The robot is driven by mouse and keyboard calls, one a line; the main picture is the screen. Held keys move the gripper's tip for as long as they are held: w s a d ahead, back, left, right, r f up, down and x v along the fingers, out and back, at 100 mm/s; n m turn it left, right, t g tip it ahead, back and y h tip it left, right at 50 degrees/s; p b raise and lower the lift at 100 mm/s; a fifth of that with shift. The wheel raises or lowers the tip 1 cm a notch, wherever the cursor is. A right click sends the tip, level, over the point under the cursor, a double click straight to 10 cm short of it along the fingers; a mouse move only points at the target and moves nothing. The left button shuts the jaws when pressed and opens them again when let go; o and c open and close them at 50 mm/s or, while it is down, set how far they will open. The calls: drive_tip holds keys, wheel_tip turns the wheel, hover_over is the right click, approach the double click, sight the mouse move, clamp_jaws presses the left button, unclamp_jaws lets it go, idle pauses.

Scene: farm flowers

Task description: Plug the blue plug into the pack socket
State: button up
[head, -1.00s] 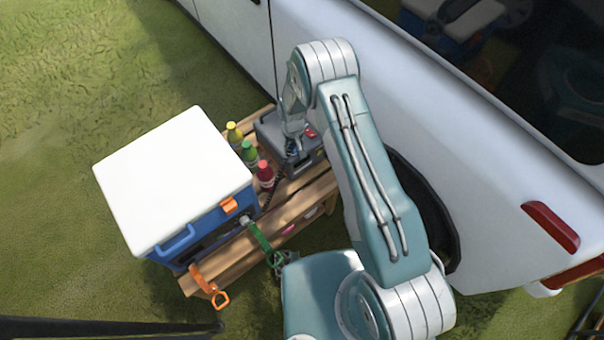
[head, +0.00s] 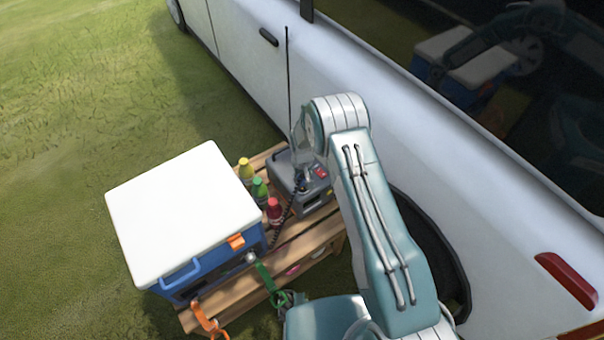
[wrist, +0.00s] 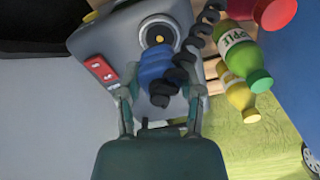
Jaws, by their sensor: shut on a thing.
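The blue plug (wrist: 154,64), with a black coiled cord, is between the fingers of my gripper (wrist: 158,102) in the wrist view. The gripper is shut on it. The grey pack (wrist: 205,22) lies beyond it. Its round socket (wrist: 158,35), a pale ring with a dark centre, shows just above the plug, so the plug is not in it; I cannot tell the gap in depth. In the head view my gripper (head: 302,174) is over the grey pack (head: 318,206), and the plug is mostly hidden there.
The pack stands on a wooden slatted table (head: 328,232) beside a white van (head: 400,120). Yellow, green and red bottles (head: 274,211) stand left of it, close to the cord. A blue cooler with a white lid (head: 180,210) is farther left. A red switch panel (wrist: 100,68) is on the pack.

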sight(302, 188)
drive_tip(key=shift+f, duration=1.55)
drive_tip(key=shift+f, duration=0.5)
idle(1.0)
drive_tip(key=o, duration=1.2)
drive_tip(key=shift+c, duration=0.2)
drive_tip(key=shift+r, duration=0.1)
wheel_tip(302, 188, up, 12)
drive_tip(key=shift+f, duration=0.15)
